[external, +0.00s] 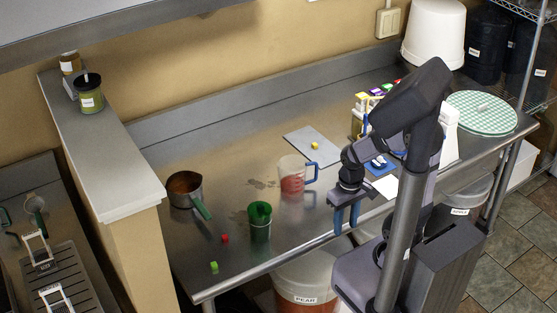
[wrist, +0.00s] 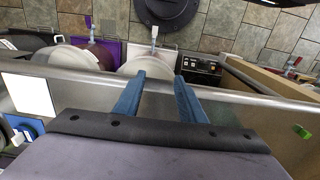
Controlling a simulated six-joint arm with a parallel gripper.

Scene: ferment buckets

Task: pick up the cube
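Three small cubes show in the external view, and the task does not say which one is meant. A red cube (external: 225,238) and a green cube (external: 214,267) sit on the steel table at the front left. A yellow cube (external: 315,145) lies on a grey sheet (external: 299,140) farther back. My gripper (external: 346,228) points down by the table's front edge, to the right of the red and green cubes and away from all three. In the wrist view its two blue fingers (wrist: 159,76) are spread with nothing held between them.
A measuring jug (external: 291,178), a green cup (external: 260,222) and a saucepan (external: 182,187) stand on the table between my gripper and the left end. A bucket marked PEAR (external: 303,284) stands below the front edge. Bare table surrounds the red and green cubes.

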